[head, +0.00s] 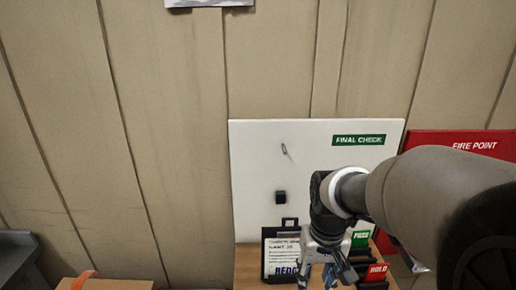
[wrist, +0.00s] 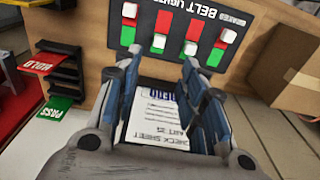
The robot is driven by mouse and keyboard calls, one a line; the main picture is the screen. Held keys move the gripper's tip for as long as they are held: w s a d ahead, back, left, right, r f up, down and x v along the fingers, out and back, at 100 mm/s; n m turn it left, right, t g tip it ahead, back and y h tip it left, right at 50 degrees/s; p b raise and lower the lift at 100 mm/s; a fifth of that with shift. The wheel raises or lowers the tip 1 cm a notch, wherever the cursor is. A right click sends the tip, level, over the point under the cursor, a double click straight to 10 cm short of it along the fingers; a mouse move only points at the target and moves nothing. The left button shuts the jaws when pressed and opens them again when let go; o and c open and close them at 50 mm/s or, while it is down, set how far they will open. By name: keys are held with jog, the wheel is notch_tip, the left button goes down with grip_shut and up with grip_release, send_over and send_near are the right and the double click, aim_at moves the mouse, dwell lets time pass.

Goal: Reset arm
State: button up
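My arm comes in from the right in the head view, and my gripper (head: 330,268) hangs in front of the white FINAL CHECK board (head: 262,180). The gripper's fingers are spread apart in the wrist view (wrist: 160,75), with no object clearly held between them. A check-sheet clipboard (head: 281,258) stands upright just left of the gripper in the head view. The sheet (wrist: 158,112) shows between and beyond the fingers in the wrist view, partly hidden by them.
Green PASS (head: 361,238) and red HOLD (head: 377,272) holders sit right of the gripper. A red FIRE POINT board (head: 455,143) is behind the arm. The wrist view shows a BELT LIGHTS panel (wrist: 180,40) with several switches and a cardboard box (wrist: 290,70).

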jog(key=s+r+t, duration=0.2)
jog(key=s+r, duration=0.2)
jog(key=s, duration=0.4)
jog(key=s+r+t, duration=0.2)
jog(key=s+r, duration=0.2)
jog(key=s, duration=0.4)
jog(key=shift+s, duration=0.25)
